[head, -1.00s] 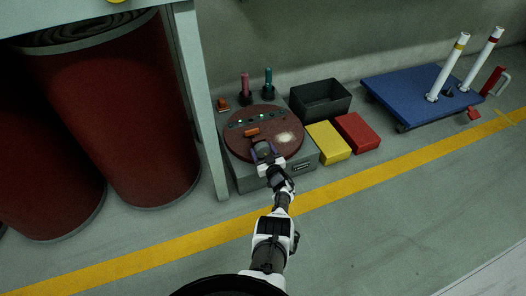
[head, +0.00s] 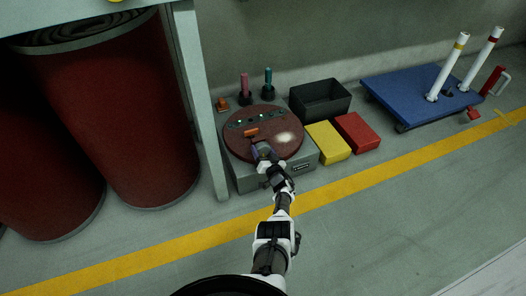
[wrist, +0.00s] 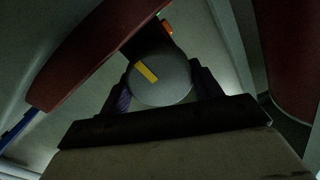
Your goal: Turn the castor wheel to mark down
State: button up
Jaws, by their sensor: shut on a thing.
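The castor wheel is a grey disc (wrist: 165,88) in the wrist view, with a yellow bar mark (wrist: 147,72) running from near its middle to the upper left. A dark bracket behind it leads to an orange piece (wrist: 166,27), which also shows in the head view (head: 251,132). My gripper (wrist: 164,92) has a purple finger against each side of the wheel and is shut on it. In the head view my gripper (head: 263,151) is at the front of a round red-brown plate (head: 283,150); the mark is too small to see there.
The plate tops a grey box (head: 245,177). Yellow (head: 328,142) and red (head: 357,132) blocks and a black bin (head: 320,100) stand to its right, and a table leg (head: 203,120) close on the left. Two upright tools (head: 268,82) stand behind. The floor in front is clear.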

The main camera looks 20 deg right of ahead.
jog(key=shift+m, duration=0.3)
jog(key=o, duration=1)
jog(key=shift+s, duration=0.1)
jog(key=shift+s+r+p, duration=0.15)
jog(key=shift+s+p, duration=0.15)
jog(key=shift+p, duration=0.15)
jog(key=s+p, duration=0.7)
jog(key=s, duration=0.4)
jog(key=shift+d, duration=0.15)
